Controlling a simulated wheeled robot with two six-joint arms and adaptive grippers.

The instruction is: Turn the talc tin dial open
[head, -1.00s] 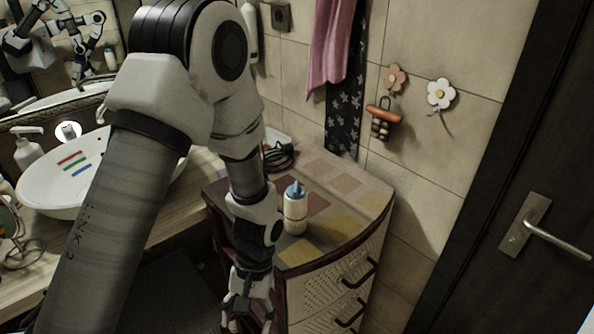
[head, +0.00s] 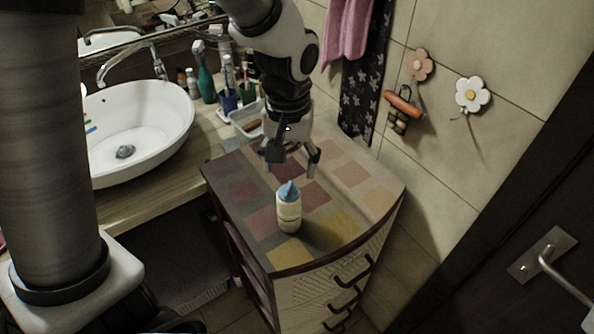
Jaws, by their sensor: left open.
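The talc tin (head: 289,210), a cream bottle-shaped container with a blue pointed top, stands upright on the patchwork-tiled top of the cabinet (head: 240,195). My left gripper (head: 293,172) is above the cabinet top, pointing down, just behind and above the tin's blue top. Its fingers are spread apart and hold nothing. I cannot tell whether a finger touches the tin. My right gripper does not show.
A white basin (head: 150,125) sits on the wooden counter at the left. A white tray (head: 247,118) and several bottles stand behind. Pink towel (head: 348,35) and flower hooks (head: 471,95) hang on the wall. The cabinet's right side is clear.

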